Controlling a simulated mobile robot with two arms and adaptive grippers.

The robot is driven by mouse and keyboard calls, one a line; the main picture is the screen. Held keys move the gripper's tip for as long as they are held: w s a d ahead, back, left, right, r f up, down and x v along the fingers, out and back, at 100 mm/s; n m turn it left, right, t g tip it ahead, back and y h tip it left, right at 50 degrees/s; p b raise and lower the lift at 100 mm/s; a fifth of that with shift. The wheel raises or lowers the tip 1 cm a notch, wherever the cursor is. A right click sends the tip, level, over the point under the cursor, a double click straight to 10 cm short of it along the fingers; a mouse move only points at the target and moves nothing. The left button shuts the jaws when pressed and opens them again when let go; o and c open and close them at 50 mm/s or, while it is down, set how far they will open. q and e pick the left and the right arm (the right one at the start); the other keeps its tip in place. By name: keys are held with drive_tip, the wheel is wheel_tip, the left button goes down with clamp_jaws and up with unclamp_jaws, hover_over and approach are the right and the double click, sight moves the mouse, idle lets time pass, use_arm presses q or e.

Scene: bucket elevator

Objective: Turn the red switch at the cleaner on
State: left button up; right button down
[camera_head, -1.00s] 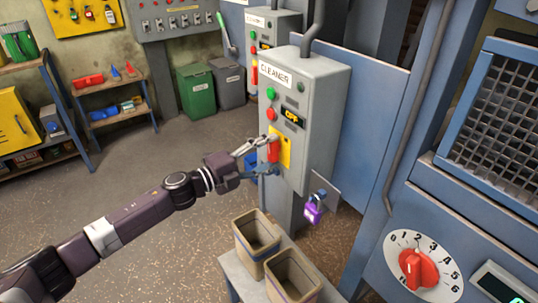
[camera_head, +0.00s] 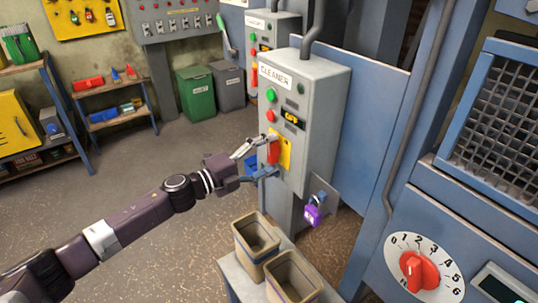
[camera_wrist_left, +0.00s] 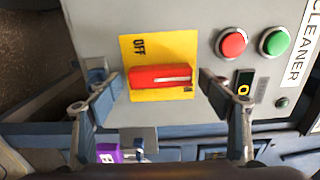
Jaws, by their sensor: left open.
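The grey cleaner box (camera_head: 322,125) stands in the middle of the head view, with a "CLEANER" label and a small display that reads "OFF". Its red switch (camera_head: 273,150) sits on a yellow plate (camera_head: 286,152). In the left wrist view the red switch (camera_wrist_left: 160,77) lies lengthwise between the fingers, on the yellow plate marked "OFF" at one end. My left gripper (camera_head: 268,157) is open, with one finger near each end of the switch; the wrist view shows the gripper (camera_wrist_left: 160,82) too. Contact cannot be told. My right gripper is not in view.
A purple padlock (camera_head: 312,214) hangs from a bracket low on the box. Two open bins (camera_head: 258,236) stand on a bench below. A red dial (camera_head: 419,270) is at right. Green and red buttons (camera_head: 271,95) sit above the switch. Floor at left is clear.

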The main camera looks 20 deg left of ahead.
use_arm(q)
drive_tip(key=v, duration=1.2)
idle(0.5)
